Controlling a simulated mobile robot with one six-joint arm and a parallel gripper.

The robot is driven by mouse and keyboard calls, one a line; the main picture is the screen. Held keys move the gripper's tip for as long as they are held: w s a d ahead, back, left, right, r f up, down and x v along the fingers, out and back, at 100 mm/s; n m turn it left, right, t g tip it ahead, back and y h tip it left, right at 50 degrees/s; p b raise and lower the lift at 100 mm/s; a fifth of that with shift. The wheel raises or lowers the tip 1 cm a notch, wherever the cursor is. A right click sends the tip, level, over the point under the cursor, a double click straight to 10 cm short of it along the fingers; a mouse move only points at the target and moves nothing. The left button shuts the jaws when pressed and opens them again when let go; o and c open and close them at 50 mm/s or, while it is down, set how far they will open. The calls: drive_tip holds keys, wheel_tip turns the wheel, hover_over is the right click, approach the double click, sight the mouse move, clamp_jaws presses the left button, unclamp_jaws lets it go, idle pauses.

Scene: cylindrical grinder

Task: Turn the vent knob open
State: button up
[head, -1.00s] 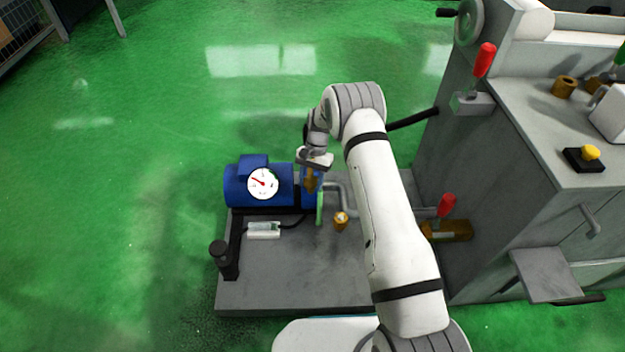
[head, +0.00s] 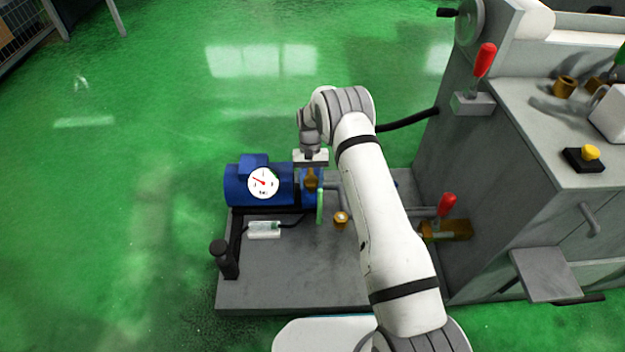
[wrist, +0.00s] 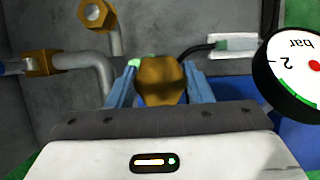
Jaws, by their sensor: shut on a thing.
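A brass vent knob (wrist: 161,82) sits between the two blue fingers of my gripper (wrist: 161,66) in the wrist view. My gripper is shut on it, one finger on each side. In the head view my gripper (head: 311,170) points down over the blue pump unit, and the brass knob (head: 311,181) shows below the hand. The knob's stem and seat are hidden by the knob and hand, so I cannot tell how far it is turned.
A blue pump motor (head: 240,185) with a round pressure gauge (head: 263,183) stands just left of my gripper; the gauge (wrist: 292,70) is close by at right in the wrist view. Grey pipes and a brass fitting (head: 341,219) lie to the right. The grey machine (head: 480,220) stands further right.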

drive_tip(key=shift+s+a+f, duration=0.1)
drive_tip(key=shift+s, duration=0.05)
drive_tip(key=o, duration=1)
drive_tip(key=p+v, duration=0.2)
drive_tip(key=v, duration=0.6)
